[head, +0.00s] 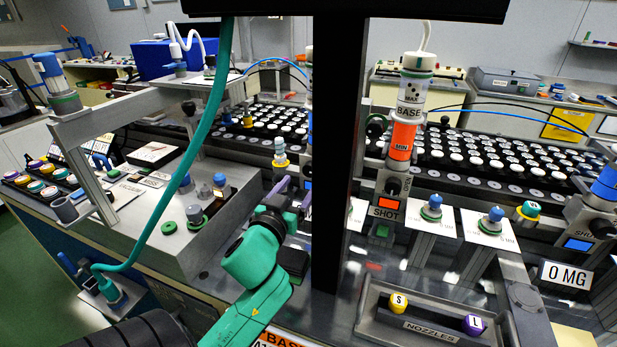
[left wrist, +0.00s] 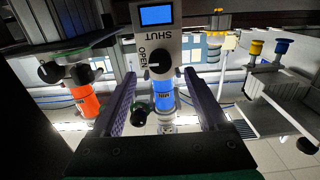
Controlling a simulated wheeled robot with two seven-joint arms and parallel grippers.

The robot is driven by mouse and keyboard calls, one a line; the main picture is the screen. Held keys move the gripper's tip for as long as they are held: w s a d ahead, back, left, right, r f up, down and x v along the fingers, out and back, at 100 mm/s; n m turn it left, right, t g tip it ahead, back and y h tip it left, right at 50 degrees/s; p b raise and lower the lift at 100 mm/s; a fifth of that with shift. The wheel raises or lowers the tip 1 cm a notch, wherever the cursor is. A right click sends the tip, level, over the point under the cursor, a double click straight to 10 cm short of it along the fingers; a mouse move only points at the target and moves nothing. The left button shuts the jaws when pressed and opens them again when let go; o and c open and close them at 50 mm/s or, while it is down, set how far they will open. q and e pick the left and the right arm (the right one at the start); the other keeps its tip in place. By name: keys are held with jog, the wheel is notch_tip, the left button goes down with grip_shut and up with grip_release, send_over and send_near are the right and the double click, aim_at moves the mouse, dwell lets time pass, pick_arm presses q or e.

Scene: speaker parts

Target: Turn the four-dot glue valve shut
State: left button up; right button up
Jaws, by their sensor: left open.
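My left gripper (head: 296,192) is open and partly hidden by a dark post in the head view. In the left wrist view my left gripper (left wrist: 160,86) has its fingers apart with nothing between them. Ahead of the gap is a valve box (left wrist: 155,30) marked SHUT and OPEN, with a lit blue screen. Its dark round knob (left wrist: 158,62) sits beside OPEN; its pointer is hard to read. A blue glue barrel (left wrist: 164,92) shows beyond the gap. No dots on it are readable. My right gripper is not in view.
An orange glue barrel (head: 403,135) with dots above BASE stands right of the post (head: 342,150). Another barrel with a blue band (head: 606,183) is at the right edge. A nozzle tray (head: 425,325) is in front. A teal hose (head: 187,160) arches at left.

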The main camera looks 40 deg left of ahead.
aim_at(309, 171)
pick_arm(q)
jog(key=x, duration=0.3)
jog(key=p+x, duration=0.1)
jog(key=x, duration=0.1)
jog(key=shift+w+a+r, duration=0.1)
jog(key=shift+w+r, duration=0.15)
jog(key=shift+r, duration=0.1)
jog(key=shift+w+a+f, duration=0.1)
jog(key=shift+w+a, duration=0.05)
jog(key=shift+w, duration=0.2)
grip_shut()
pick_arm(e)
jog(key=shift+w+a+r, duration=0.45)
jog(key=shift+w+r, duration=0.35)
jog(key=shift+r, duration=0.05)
